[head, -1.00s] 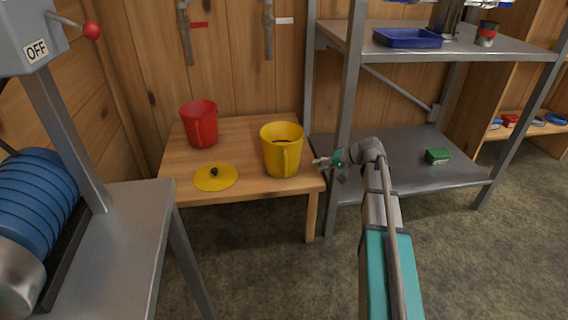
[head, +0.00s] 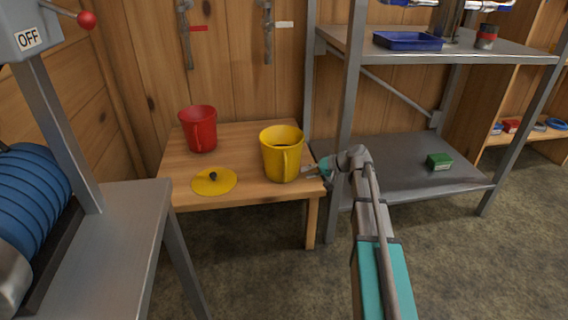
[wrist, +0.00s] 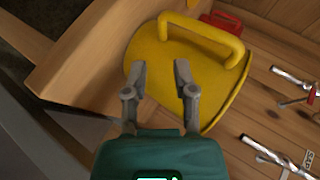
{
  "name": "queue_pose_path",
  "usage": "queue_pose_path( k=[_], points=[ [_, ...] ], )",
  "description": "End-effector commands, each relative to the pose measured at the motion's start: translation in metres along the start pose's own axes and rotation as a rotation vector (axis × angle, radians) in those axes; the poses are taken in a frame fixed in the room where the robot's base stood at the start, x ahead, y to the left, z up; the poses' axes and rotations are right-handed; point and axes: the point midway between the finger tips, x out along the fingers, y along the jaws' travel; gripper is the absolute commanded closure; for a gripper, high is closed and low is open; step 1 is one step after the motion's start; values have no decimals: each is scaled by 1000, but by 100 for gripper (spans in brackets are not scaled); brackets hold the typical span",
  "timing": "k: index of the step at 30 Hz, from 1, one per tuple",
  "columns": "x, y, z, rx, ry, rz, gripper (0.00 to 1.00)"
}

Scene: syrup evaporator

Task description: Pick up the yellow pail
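The yellow pail (head: 281,157) stands upright on the low wooden table, near its right front corner. Its handle faces the front, and its inside looks dark. In the wrist view the pail (wrist: 158,68) fills the middle, with its handle (wrist: 207,36) at the top. My gripper (head: 309,172) is just right of the pail in the head view. In the wrist view my gripper (wrist: 160,75) is open, its two fingers apart and pointing at the pail's side below the handle. Nothing is between the fingers but the view of the pail; I cannot tell whether they touch it.
A yellow lid (head: 214,181) with a dark knob lies left of the pail on the table (head: 245,195). A red pail (head: 199,130) stands behind the lid. A grey metal shelf (head: 400,180) rises close on the right. A grey stand (head: 110,235) is at the left.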

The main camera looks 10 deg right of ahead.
Motion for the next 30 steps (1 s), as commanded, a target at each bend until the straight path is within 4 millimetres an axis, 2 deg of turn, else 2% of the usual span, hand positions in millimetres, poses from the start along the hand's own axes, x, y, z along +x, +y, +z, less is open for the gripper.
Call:
queue_pose_path(
  k=[3, 7, 23, 30],
  points=[
    [20, 3, 0, 0, -2, 0, 65],
    [32, 2, 0, 0, 0, 0, 65],
    [38, 0, 0, 0, -1, 0, 65],
    [59, 0, 1, 0, -1, 0, 65]
  ],
)
